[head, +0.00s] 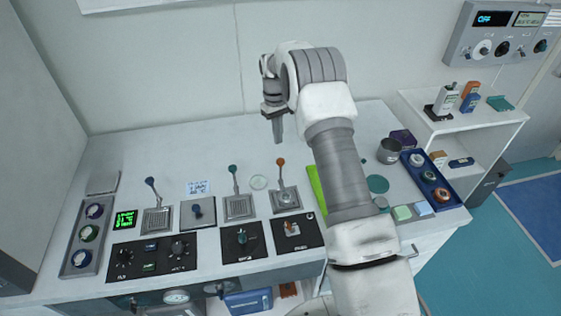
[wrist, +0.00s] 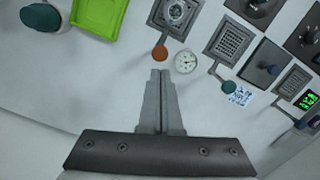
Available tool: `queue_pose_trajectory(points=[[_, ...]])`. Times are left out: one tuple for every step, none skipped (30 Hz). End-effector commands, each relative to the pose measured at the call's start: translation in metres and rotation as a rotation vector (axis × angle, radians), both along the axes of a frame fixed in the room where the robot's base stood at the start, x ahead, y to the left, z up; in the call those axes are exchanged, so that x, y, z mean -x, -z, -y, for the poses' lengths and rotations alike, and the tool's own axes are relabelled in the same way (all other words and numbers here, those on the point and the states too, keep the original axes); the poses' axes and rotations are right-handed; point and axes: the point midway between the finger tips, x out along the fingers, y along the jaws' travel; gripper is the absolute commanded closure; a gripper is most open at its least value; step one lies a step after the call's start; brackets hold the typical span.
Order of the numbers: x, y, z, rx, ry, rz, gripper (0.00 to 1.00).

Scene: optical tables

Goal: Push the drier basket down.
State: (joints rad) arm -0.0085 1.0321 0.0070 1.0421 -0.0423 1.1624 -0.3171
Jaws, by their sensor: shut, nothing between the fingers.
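Several lever units stand in a row on the white bench; I cannot tell from sight which one is the drier basket. In the head view, one lever has an orange knob (head: 281,162) over a square plate with a round top. To its left are a green-knob lever (head: 233,169) on a grille and a blue-knob lever (head: 150,182) on another grille. My gripper (head: 278,139) is shut and empty, pointing down just behind the orange knob and above the bench. In the wrist view, my fingers (wrist: 160,74) show just below the orange knob (wrist: 160,53), apparently apart from it.
A small round dial (head: 258,182) lies between the orange and green levers. Black control panels (head: 243,241) line the bench front. A green tray (head: 316,187), a metal cup (head: 389,151) and a blue tray (head: 450,189) are at right. The bench behind the levers is clear.

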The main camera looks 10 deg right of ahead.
Motion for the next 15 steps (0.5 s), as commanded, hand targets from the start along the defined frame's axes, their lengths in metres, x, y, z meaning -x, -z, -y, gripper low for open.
queue_pose_trajectory(points=[[0.0,0.001,0.0,0.0,0.0,0.0,1.0],[0.0,0.002,0.0,0.0,0.0,0.0,1.0],[0.0,0.004,0.0,0.0,0.0,0.0,1.0],[0.001,0.005,0.0,0.0,0.0,0.0,1.0],[0.001,0.008,0.0,0.0,0.0,-0.001,1.0],[0.001,0.011,0.0,0.0,0.0,-0.001,1.0],[0.002,0.013,0.001,0.001,0.0,-0.002,1.0],[0.002,0.016,0.001,0.0,0.0,-0.002,1.0],[0.002,0.021,0.001,0.0,0.0,-0.002,1.0],[0.003,0.024,0.001,0.0,0.001,-0.002,1.0],[0.003,0.028,0.001,0.0,0.0,-0.002,1.0],[0.003,0.033,0.001,0.0,0.0,-0.001,1.0],[0.004,0.037,0.001,0.0,0.0,-0.001,1.0],[0.004,0.041,0.001,0.0,0.0,-0.001,1.0],[0.005,0.046,0.002,0.0,0.0,-0.001,1.0]])
